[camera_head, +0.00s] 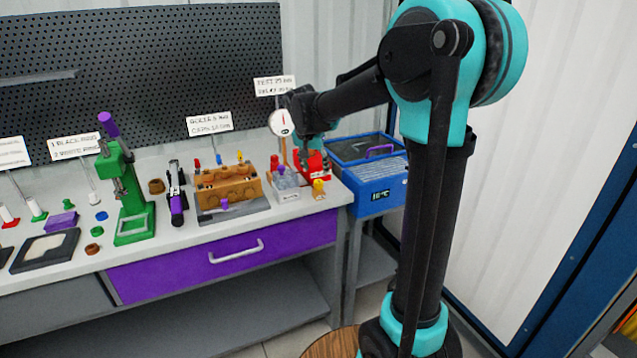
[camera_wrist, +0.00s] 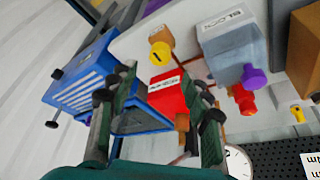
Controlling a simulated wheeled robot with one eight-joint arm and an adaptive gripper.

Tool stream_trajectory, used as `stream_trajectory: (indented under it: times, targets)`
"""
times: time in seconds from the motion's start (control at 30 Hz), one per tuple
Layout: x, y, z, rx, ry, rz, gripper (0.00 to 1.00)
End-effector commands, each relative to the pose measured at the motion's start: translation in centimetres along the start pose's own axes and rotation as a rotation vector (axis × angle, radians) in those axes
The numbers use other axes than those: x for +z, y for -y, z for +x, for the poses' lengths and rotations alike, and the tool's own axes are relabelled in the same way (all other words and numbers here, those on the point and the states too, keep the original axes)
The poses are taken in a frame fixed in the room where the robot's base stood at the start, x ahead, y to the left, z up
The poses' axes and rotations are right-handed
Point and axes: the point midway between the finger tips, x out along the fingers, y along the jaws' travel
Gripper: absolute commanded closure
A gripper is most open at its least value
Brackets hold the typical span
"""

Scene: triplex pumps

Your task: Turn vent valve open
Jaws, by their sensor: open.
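My gripper (camera_wrist: 160,88) is open and empty in the wrist view, with its fingers on either side of a red block (camera_wrist: 169,96) with a white label. I cannot tell if they touch it. In the head view my gripper (camera_head: 311,150) is over the red block (camera_head: 322,168) at the bench's right end. No part is clearly marked as the vent valve. A yellow round knob (camera_wrist: 160,52) on a tan body stands beyond the fingertips; it also shows in the head view (camera_head: 318,185). A grey block (camera_wrist: 229,48) carries a purple knob (camera_wrist: 254,77) and a red knob (camera_wrist: 245,99).
A round gauge (camera_head: 282,122) stands behind the blocks. A blue bin (camera_head: 378,196) is right of the bench. A tan block (camera_head: 228,186), a green press (camera_head: 130,190) and small parts crowd the bench to the left. The perforated panel (camera_head: 150,70) closes the back.

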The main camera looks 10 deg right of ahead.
Motion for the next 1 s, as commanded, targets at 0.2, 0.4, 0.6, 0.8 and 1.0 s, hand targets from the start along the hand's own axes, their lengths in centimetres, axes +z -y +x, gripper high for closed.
stream_trajectory:
  times: [0.2,0.4,0.6,0.8,1.0]
  targets:
    - [0.0,0.0,4.3,0.001,0.000,0.002,0.51]
    - [0.0,0.0,7.0,0.001,0.000,0.000,0.51]
    - [0.0,-0.1,8.2,0.001,0.000,0.000,0.51]
    - [0.0,-0.1,8.2,0.001,0.000,0.000,0.51]
    - [0.0,-0.1,8.2,0.000,0.000,0.000,0.67]
